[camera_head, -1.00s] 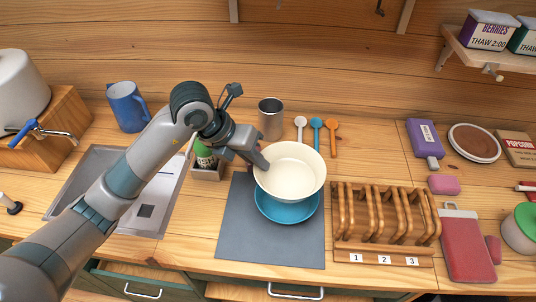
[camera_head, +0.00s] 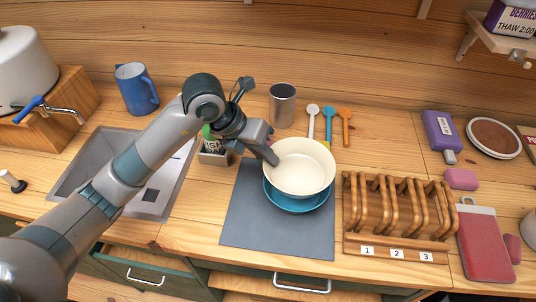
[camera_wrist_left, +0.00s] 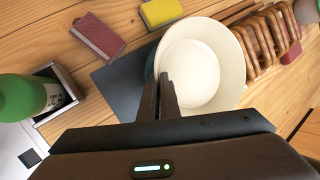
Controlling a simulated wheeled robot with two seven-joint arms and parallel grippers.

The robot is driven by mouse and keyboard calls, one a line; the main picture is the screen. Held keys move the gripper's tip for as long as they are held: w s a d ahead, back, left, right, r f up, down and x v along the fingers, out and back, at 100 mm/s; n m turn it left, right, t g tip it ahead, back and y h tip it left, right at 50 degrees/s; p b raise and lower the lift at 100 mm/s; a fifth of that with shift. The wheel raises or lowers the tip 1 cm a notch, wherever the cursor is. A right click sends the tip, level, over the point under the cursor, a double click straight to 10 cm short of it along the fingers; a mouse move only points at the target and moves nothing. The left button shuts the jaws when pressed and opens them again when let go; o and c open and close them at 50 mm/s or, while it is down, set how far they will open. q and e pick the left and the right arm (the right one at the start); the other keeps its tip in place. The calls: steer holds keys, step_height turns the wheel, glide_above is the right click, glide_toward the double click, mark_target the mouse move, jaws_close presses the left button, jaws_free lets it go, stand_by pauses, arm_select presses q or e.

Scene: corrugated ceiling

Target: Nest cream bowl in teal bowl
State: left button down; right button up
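The cream bowl (camera_head: 300,172) is upright over the teal bowl (camera_head: 298,203), whose near rim and side show below it. The teal bowl stands on a dark grey mat (camera_head: 250,225). My left gripper (camera_head: 272,157) is shut on the cream bowl's left rim. In the left wrist view the two fingers (camera_wrist_left: 167,92) are close together at the rim of the cream bowl (camera_wrist_left: 200,65). The cream bowl hides the teal bowl's inside, so I cannot tell whether the two touch. My right gripper is not in view.
A wooden rack (camera_head: 395,215) numbered 1 to 3 stands close to the right. A metal cup (camera_head: 282,105) and several spoons (camera_head: 328,122) are behind the bowls. A holder with a green bottle (camera_head: 212,145) and a sink (camera_head: 125,165) are left. The mat's front is clear.

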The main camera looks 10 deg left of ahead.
arm_select(q)
steer(key=shift+f+b, duration=0.75)
steer(key=shift+f, duration=0.3)
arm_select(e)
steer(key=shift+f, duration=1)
arm_select(q)
steer(key=c, duration=1.9)
jaws_free()
steer(key=b+v, duration=0.3)
steer(key=v, duration=1.4)
steer(key=shift+a+r, duration=0.1)
steer(key=shift+r, duration=0.05)
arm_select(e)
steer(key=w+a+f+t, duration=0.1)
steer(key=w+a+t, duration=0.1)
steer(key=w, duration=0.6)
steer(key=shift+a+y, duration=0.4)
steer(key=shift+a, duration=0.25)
